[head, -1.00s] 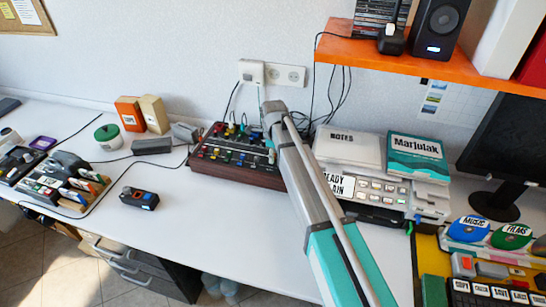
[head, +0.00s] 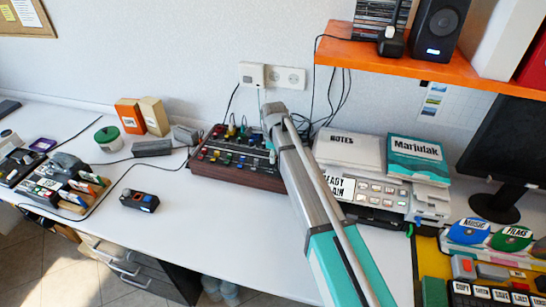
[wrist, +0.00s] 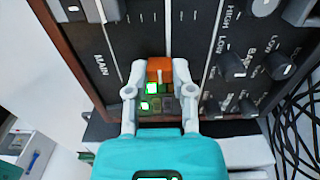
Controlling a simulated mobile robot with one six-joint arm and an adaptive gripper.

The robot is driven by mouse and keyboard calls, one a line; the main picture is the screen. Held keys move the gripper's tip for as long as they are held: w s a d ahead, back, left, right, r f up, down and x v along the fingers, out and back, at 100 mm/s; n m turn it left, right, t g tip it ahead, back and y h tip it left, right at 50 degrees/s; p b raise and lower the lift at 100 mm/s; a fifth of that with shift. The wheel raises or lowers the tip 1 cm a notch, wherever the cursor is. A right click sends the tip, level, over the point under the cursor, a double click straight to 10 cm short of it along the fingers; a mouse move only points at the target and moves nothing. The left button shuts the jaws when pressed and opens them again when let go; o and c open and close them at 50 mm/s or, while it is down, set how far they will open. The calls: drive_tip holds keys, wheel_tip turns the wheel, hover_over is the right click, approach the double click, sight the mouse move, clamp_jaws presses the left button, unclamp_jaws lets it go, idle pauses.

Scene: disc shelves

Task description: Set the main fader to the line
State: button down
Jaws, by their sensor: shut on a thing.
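The mixer (head: 238,172) is a dark panel with a wooden side, at the back of the desk in the head view. The wrist view shows its panel (wrist: 95,35) close up, with the word MAIN beside a slot. An orange fader cap (wrist: 160,70) with a pale line sits between the two fingers of my gripper (wrist: 159,78). The fingers are shut on the cap from both sides. Green lit squares show just below the cap. In the head view my arm hides the right end of the mixer and the gripper itself.
A stack with a NOTES box (head: 348,150) and a Marjulak box (head: 418,158) stands right of my arm. Cables (wrist: 300,125) hang beside the mixer in the wrist view. An orange shelf (head: 440,72) overhangs at the upper right. The front middle desk (head: 215,225) is clear.

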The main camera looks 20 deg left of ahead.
drive_tip(key=shift+w, duration=0.45)
drive_tip(key=shift+c, duration=2.4)
unclamp_jaws()
drive_tip(key=shift+s, duration=0.25)
